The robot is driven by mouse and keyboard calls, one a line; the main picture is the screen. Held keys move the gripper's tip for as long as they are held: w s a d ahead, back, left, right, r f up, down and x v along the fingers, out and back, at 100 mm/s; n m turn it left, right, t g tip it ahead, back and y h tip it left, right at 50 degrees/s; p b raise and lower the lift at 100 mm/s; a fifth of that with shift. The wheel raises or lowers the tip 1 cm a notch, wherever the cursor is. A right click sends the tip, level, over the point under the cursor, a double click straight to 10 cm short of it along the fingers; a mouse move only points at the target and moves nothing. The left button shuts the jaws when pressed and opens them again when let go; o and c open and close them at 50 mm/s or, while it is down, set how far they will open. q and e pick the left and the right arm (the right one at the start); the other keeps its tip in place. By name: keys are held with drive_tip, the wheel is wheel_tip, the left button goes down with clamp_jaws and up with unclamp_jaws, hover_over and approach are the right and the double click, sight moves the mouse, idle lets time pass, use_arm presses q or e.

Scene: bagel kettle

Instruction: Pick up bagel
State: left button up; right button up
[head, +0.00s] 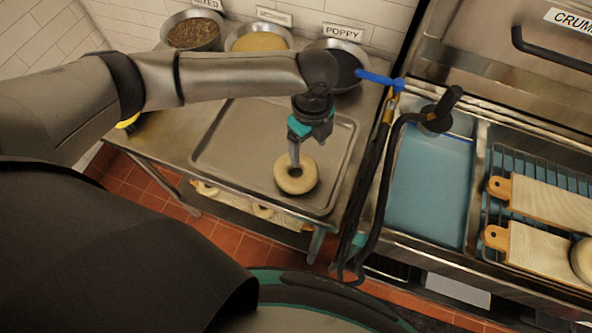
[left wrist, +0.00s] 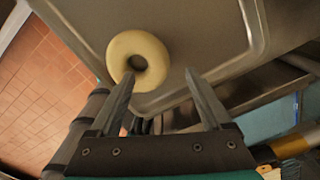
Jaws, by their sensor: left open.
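A pale ring-shaped bagel (head: 296,188) lies on the grey metal tray (head: 233,137), towards its front right. My left gripper (head: 295,160) points down at the bagel, with its fingertips at the bagel's far side in the head view. In the left wrist view the bagel (left wrist: 137,58) lies beyond the open fingers (left wrist: 158,82), with one finger overlapping its lower edge and the other to its right. Nothing is between the fingers that I can see. Whether a finger touches the bagel I cannot tell. My right gripper is not in view.
Bowls of toppings stand behind the tray, including a dark poppy bowl (head: 345,72). To the right are a blue water basin (head: 432,185), a hanging hose (head: 368,215) and cloth-covered boards (head: 545,250).

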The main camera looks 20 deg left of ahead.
sight(307, 160)
use_arm(q)
wheel_tip(307, 160, down, 5)
drive_tip(key=shift+s+f+b, duration=0.1)
drive_tip(key=shift+s+b, duration=0.05)
drive_tip(key=shift+b, duration=0.15)
drive_tip(key=shift+a, duration=0.1)
clamp_jaws()
idle(0.5)
